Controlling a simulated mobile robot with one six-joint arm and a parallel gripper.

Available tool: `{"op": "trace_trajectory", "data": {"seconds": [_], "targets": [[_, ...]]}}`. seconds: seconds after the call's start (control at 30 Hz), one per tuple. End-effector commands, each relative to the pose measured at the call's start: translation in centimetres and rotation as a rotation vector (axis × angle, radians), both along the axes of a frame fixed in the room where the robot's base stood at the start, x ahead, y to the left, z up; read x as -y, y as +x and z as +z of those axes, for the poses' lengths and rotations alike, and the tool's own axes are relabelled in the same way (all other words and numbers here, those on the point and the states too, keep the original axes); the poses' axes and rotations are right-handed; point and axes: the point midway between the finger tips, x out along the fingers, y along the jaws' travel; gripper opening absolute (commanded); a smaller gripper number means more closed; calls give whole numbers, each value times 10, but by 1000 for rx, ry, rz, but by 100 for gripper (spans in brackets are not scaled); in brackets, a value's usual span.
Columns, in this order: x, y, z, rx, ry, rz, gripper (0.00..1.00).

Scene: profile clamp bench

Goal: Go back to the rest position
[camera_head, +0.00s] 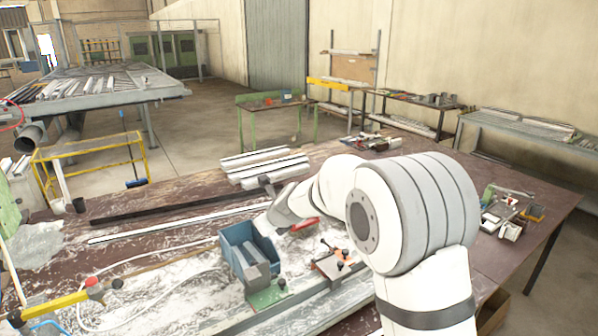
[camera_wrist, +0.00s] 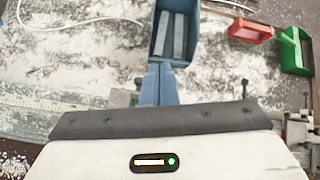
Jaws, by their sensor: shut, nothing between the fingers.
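My gripper (camera_head: 278,218) is at the end of my white arm, above the middle of the bench (camera_head: 520,262). In the wrist view its shut fingers (camera_wrist: 161,72) point toward a blue bin (camera_wrist: 157,30), and nothing shows between them. The blue bin also stands on the bench in the head view (camera_head: 229,254), with grey profile pieces inside. My gripper looks above and behind the bin there; I cannot tell the exact gap. My arm hides part of the bench behind it.
A red bin (camera_wrist: 250,31) and a green bin (camera_wrist: 294,52) are right of the blue bin. A clamp fixture (camera_head: 335,265) stands nearby. Long profiles (camera_head: 180,222) and white pieces (camera_head: 262,165) lie toward the back left. Small tools and parts (camera_head: 508,212) are at right.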

Motion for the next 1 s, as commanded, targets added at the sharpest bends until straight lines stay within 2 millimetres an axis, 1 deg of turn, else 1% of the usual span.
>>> {"op": "trace_trajectory", "data": {"seconds": [0.03,0.17,0.2,0.27,0.3,0.37,0.43,0.57,0.6,0.67,0.7,0.77,0.8,0.9,1.0], "targets": [[17,-12,7,40,-62,72,0],[59,-48,21,138,-257,298,0],[71,-60,23,166,-317,369,0],[90,-79,27,206,-406,474,0],[103,-93,28,229,-465,544,0],[121,-113,29,264,-553,652,0],[142,-138,28,299,-654,778,0],[181,-186,21,347,-831,1016,0],[193,-201,18,359,-884,1093,0],[210,-224,12,373,-958,1205,0],[221,-240,8,379,-1005,1283,0],[237,-264,0,383,-1073,1402,0],[247,-279,-5,385,-1113,1477,0],[269,-312,-17,381,-1192,1652,0],[284,-338,-27,372,-1242,1790,0]]}}
